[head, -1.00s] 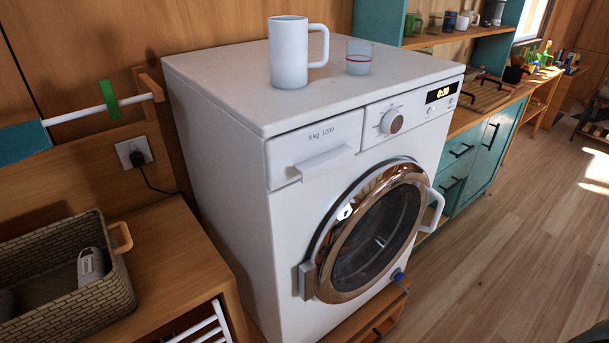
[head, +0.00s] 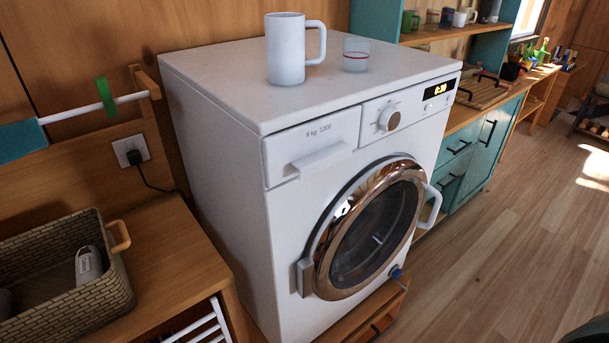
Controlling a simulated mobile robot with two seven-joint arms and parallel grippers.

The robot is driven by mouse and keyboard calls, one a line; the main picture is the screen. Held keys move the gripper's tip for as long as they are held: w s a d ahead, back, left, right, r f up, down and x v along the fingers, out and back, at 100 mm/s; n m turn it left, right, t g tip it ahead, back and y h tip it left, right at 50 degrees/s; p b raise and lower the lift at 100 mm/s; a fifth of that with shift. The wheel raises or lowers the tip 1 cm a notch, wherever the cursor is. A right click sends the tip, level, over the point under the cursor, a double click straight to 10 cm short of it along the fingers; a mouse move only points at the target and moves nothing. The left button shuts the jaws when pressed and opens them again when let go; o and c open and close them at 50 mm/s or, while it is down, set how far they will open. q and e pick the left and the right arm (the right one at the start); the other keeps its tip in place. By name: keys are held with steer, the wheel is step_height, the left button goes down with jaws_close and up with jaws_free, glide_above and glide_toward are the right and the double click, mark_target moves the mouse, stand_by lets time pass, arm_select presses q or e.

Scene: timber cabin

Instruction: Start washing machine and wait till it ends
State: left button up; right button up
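The white washing machine (head: 225,190) stands in the middle of the head view on a low wooden base. Its round door (head: 370,230) with a copper-coloured rim looks closed, with a white handle (head: 431,204) on its right side. A round dial (head: 389,118) sits on the front panel. The lit display (head: 439,89) right of it appears to read 0:30. Small round buttons (head: 429,107) sit below the display. Neither of my grippers shows in the view.
A white mug (head: 285,48) and a small glass (head: 356,55) stand on top of the machine. A wicker basket (head: 105,290) sits on a wooden bench at left. A teal cabinet (head: 478,160) adjoins on the right. The wooden floor (head: 520,240) at right is clear.

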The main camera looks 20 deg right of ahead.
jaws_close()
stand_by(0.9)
